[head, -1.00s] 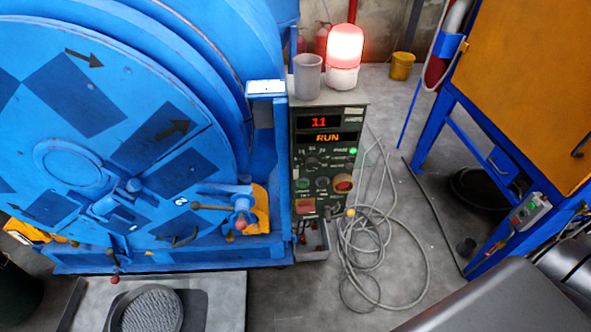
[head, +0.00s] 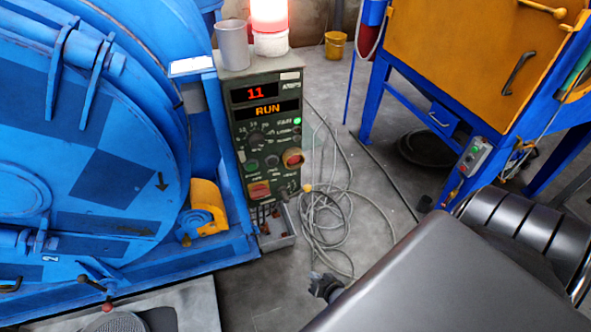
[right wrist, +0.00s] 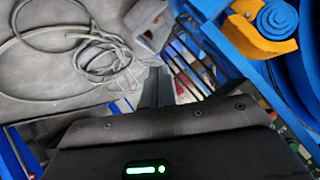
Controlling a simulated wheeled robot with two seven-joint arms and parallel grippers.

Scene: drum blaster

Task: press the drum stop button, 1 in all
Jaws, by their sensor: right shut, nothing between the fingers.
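The dark control panel (head: 266,130) stands beside the big blue drum (head: 85,150). Its displays read 11 and RUN, and a green lamp is lit. A round red button in a yellowish ring (head: 293,158) sits on the panel's right side. A red square control (head: 259,190) sits lower left. I cannot read which is labelled stop. My right gripper (head: 325,288) is low in front of the panel, apart from it, above the floor. In the right wrist view its fingers (right wrist: 157,88) are shut and empty. My left gripper is out of view.
A grey bin (head: 275,228) sits under the panel. Coiled cable (head: 330,212) lies on the floor to the right. A grey cup (head: 232,46) and a glowing red beacon (head: 270,18) stand on top. An orange cabinet (head: 470,55) on blue legs, with a small button box (head: 475,155), stands right.

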